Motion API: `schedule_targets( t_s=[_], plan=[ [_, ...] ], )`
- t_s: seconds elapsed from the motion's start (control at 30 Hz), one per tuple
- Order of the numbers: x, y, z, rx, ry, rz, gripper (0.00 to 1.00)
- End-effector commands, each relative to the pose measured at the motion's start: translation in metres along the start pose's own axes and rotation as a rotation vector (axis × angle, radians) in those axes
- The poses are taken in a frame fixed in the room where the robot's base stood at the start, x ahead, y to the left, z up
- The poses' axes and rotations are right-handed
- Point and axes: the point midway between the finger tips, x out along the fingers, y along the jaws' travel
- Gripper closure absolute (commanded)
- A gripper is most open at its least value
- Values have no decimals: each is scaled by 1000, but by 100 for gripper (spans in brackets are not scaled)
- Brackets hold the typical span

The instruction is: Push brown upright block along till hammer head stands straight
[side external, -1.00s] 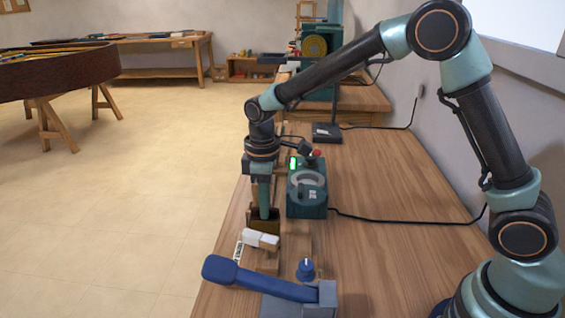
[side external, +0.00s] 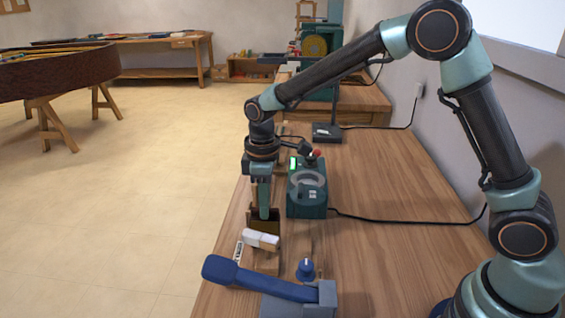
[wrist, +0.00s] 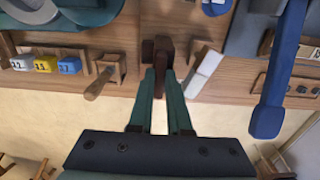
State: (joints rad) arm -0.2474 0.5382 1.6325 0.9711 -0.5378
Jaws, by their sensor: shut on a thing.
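My gripper (side external: 264,216) points down at the near left part of the bench, and its teal fingers also show in the wrist view (wrist: 160,76). It is shut on the dark brown upright block (wrist: 158,48), whose lower part shows below the fingers in the side view (side external: 263,228). The white hammer head (side external: 262,240) is just in front of the block in the side view and lies at a slant. In the wrist view the hammer head (wrist: 204,68) is right of the fingers, apart from them and tilted. The fingers hide part of the block.
A blue-handled lever (side external: 258,280) and a blue knob (side external: 305,269) are in front. A teal device (side external: 307,188) stands close right of the gripper. In the wrist view, a wooden peg (wrist: 101,82) and numbered cubes (wrist: 44,64) are to the left.

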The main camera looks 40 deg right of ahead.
Motion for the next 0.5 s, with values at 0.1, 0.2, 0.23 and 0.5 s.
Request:
schedule_targets(
  t_s=[0.1,0.2,0.23,0.5],
  plan=[
    [-2,-12,-1,-3,1,0,100],
    [-2,-28,-1,-4,0,0,100],
    [-2,-32,-1,-4,2,1,100],
    [-2,-40,-1,-3,0,0,100]
  ],
)
